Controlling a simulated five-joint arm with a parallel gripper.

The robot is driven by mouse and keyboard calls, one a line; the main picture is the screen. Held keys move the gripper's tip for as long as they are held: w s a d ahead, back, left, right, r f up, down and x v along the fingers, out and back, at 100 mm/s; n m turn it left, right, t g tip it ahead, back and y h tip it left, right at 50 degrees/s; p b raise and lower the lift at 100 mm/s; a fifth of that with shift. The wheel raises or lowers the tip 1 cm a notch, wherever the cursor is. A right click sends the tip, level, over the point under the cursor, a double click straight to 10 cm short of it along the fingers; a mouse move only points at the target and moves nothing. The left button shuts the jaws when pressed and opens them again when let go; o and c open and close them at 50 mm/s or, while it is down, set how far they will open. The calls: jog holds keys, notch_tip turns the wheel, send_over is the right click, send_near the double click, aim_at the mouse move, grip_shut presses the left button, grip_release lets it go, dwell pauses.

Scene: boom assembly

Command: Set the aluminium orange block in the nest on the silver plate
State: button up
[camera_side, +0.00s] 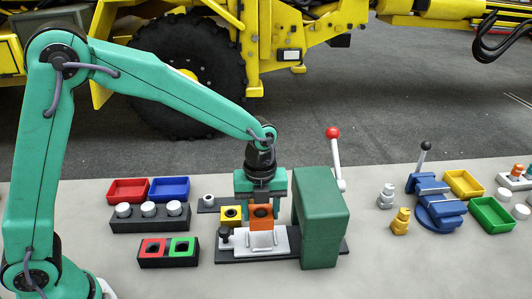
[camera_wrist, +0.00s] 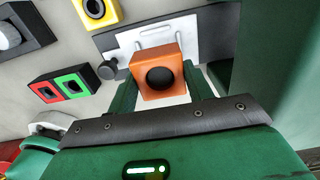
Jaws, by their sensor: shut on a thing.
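The orange block (camera_side: 262,217) has a dark round hole in its face and is between the fingers of my gripper (camera_side: 261,205). In the wrist view the orange block (camera_wrist: 158,72) sits between the two green fingers, and my gripper (camera_wrist: 165,95) is shut on it. The silver plate (camera_side: 285,241) lies under and around the block, with a bent wire-like rail on it; it also shows in the wrist view (camera_wrist: 195,40). The nest is hidden by the block or cannot be made out. I cannot tell whether the block touches the plate.
A yellow block (camera_side: 231,216) with a hole stands just left of the orange block. A dark knob (camera_side: 225,233) is at the plate's left. A green press housing (camera_side: 320,220) with a red-knobbed lever (camera_side: 334,133) stands close on the right. Red (camera_side: 128,191) and blue (camera_side: 169,189) trays lie left.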

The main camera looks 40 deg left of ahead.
jog(key=shift+f, duration=2.05)
jog(key=shift+f, duration=1.05)
dwell(1.0)
jog(key=o, duration=1)
jog(key=shift+o, duration=0.2)
jog(key=shift+r, duration=3.55)
